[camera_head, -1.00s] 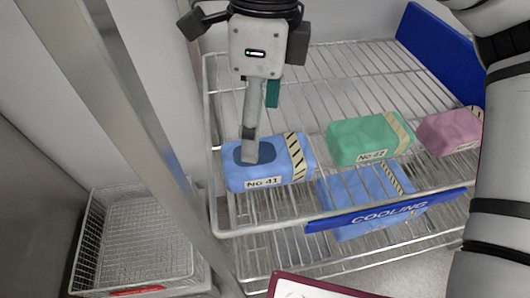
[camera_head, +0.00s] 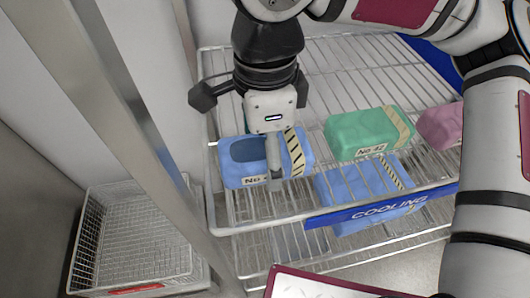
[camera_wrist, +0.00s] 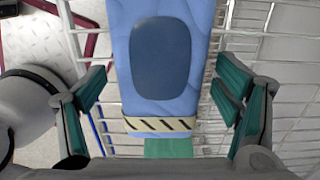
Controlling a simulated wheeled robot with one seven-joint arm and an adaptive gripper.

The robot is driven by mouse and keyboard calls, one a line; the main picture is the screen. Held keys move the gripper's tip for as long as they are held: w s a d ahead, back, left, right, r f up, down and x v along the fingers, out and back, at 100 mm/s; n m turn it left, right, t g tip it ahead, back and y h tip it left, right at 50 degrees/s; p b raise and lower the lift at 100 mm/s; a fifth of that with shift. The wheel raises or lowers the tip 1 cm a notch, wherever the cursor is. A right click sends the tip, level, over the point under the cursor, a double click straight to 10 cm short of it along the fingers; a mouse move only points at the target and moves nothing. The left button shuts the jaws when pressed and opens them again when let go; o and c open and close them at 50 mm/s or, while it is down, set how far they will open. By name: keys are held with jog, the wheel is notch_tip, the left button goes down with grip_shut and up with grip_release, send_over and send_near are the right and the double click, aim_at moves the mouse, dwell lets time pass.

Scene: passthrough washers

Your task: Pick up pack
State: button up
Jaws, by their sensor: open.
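The blue pack (camera_head: 234,172) labelled No 41 lies on the upper wire shelf at its left end, with a dark oval patch and a striped band. My gripper (camera_head: 274,180) is in front of it and hides part of its label. In the wrist view the same pack (camera_wrist: 165,60) lies between the two spread teal finger pads of my gripper (camera_wrist: 165,100), with gaps on both sides. My gripper is open and holds nothing. A green pack (camera_head: 362,133) labelled No 42 lies to the right, and a pink pack (camera_head: 440,126) further right.
Another blue pack (camera_head: 345,205) lies on a lower level beneath the upper wire shelf (camera_head: 330,70). A blue COOLING strip (camera_head: 375,212) runs along the shelf front. A metal post (camera_head: 120,110) stands at left, beside an empty wire basket (camera_head: 140,240).

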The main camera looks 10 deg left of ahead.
jog(key=c, duration=1.4)
jog(key=shift+c, duration=0.2)
